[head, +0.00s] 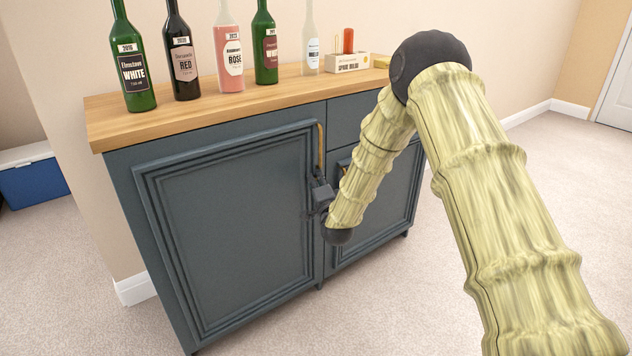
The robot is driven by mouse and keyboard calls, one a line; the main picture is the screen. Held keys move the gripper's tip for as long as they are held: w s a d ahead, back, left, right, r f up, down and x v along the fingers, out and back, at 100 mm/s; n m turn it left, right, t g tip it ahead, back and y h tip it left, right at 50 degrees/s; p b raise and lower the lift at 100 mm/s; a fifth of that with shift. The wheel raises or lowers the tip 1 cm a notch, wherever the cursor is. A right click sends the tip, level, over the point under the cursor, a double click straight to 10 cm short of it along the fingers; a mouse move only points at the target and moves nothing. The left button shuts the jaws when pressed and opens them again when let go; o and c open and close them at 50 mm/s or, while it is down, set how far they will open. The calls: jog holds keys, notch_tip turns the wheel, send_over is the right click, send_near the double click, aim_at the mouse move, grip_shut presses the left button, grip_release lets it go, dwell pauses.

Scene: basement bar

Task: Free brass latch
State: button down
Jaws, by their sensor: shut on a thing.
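A slim upright brass piece (321,143), which looks like the brass latch or a handle, is on the upper right edge of the cabinet's left door (235,220). My gripper (319,181) is at its lower end, shut on it. The fingers are small and dark in this view, and they hide the lower part of the brass piece. A second bit of brass (344,170) shows on the right door (388,195), mostly hidden behind my arm. The left door looks closed.
Several bottles, including a green one (132,70) and a pink one (229,60), stand on the wooden top (190,115). A small box (347,63) with tubes stands farther right. A blue box (35,182) is at the far left. The carpet in front is clear.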

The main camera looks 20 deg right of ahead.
jog(key=n+y, duration=0.2)
jog(key=n, duration=0.4)
jog(key=n+t+y, duration=0.1)
jog(key=n+y, duration=0.2)
jog(key=n, duration=0.4)
jog(key=n+t+y, duration=0.1)
jog(key=n+y, duration=0.2)
jog(key=n, duration=0.3)
jog(key=shift+w+d+f+n+p, duration=0.1)
jog(key=shift+d+f+n+p, duration=0.1)
jog(key=shift+f+n+p, duration=0.15)
jog(key=shift+r+n, duration=0.1)
jog(key=shift+n, duration=0.15)
jog(key=c, duration=1.8)
grip_release()
jog(key=v, duration=1.2)
